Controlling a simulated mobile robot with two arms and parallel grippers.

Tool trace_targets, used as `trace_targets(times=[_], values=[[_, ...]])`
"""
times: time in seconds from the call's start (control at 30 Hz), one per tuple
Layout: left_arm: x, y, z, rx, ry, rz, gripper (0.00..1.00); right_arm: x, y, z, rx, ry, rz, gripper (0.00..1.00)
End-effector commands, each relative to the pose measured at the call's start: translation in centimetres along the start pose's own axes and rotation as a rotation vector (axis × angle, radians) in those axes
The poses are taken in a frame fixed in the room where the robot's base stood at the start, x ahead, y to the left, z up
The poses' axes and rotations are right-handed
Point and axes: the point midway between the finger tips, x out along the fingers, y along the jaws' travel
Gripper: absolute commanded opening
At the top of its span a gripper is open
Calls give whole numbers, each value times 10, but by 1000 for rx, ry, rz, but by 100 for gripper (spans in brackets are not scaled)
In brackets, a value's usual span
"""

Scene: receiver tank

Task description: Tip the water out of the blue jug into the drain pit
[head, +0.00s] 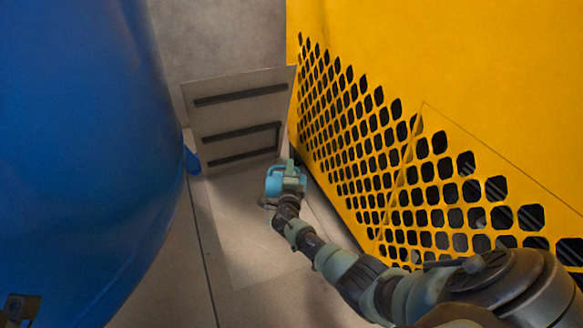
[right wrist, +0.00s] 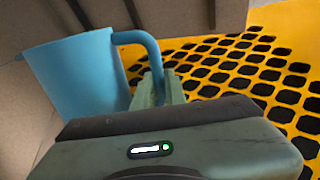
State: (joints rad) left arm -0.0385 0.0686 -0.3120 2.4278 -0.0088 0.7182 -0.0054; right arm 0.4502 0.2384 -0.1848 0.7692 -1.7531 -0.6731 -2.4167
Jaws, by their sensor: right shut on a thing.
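The light blue jug (head: 274,184) is in the middle of the head view, in front of the slotted panel. In the right wrist view the jug (right wrist: 82,78) fills the upper left, with its handle reaching right to the fingers. My right gripper (head: 291,176) is shut on the jug's handle; its fingers also show in the right wrist view (right wrist: 157,88). The jug looks close to upright in the wrist view. I cannot see any water inside it. I cannot make out the drain pit's opening clearly.
A pale panel with three dark slots (head: 236,116) stands behind the jug. A large blue tank (head: 75,150) takes the left side. A yellow perforated housing (head: 450,75) rises close on the right. Bare floor (head: 250,250) lies between them.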

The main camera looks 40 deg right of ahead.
Motion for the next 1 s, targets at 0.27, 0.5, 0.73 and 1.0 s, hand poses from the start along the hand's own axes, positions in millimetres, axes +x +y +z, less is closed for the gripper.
trace_targets(times=[0.27, 0.5, 0.73, 1.0], values=[[-1, -4, -1, 0, 1, -5, 0, 0, -1, 1, -5, 0, -1, 0], [2, -5, -3, -3, -10, -14, 0, 1, -8, 12, -85, 0, -1, 0], [-10, -5, -1, -6, -43, -26, 0, 0, -8, 16, -128, 0, -1, 0], [-10, -5, 0, -7, -45, -25, 0, 0, -7, 16, -126, 0, -1, 0]])
